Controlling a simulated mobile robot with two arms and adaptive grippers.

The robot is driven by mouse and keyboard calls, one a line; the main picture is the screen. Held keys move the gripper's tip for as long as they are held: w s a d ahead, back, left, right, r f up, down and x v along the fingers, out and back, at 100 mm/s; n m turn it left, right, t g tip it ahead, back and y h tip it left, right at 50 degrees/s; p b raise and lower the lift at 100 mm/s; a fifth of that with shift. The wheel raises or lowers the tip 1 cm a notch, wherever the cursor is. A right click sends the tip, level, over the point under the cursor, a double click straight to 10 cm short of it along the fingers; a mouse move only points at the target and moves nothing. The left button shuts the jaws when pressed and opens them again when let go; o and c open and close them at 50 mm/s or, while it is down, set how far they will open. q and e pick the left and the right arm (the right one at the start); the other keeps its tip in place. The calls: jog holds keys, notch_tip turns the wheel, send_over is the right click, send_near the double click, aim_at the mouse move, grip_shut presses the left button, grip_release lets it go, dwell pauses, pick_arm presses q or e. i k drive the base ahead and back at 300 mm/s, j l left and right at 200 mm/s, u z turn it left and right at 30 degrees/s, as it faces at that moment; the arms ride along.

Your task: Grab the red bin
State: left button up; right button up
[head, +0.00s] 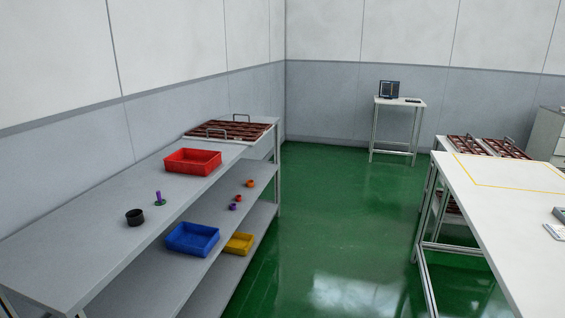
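The red bin (193,161) is a shallow open box. It stands upright on the top of the long grey shelf table (90,233) at the left, toward the table's far end. The part of its inside that shows looks empty. Neither of my grippers shows in the head view, and nothing touches the bin.
A brown tray (228,131) lies behind the bin. Blue (192,239) and yellow (239,244) bins sit lower. Green floor (335,230) is clear up to the white table (505,215).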

aim_at(185, 160)
jog(key=i+l+u, duration=0.15)
jog(key=i, duration=0.25)
jog(key=i+u, duration=0.15)
jog(key=i, duration=0.2)
jog(key=i+l+u, duration=0.15)
jog(key=i+l, duration=0.1)
jog(key=i, duration=0.1)
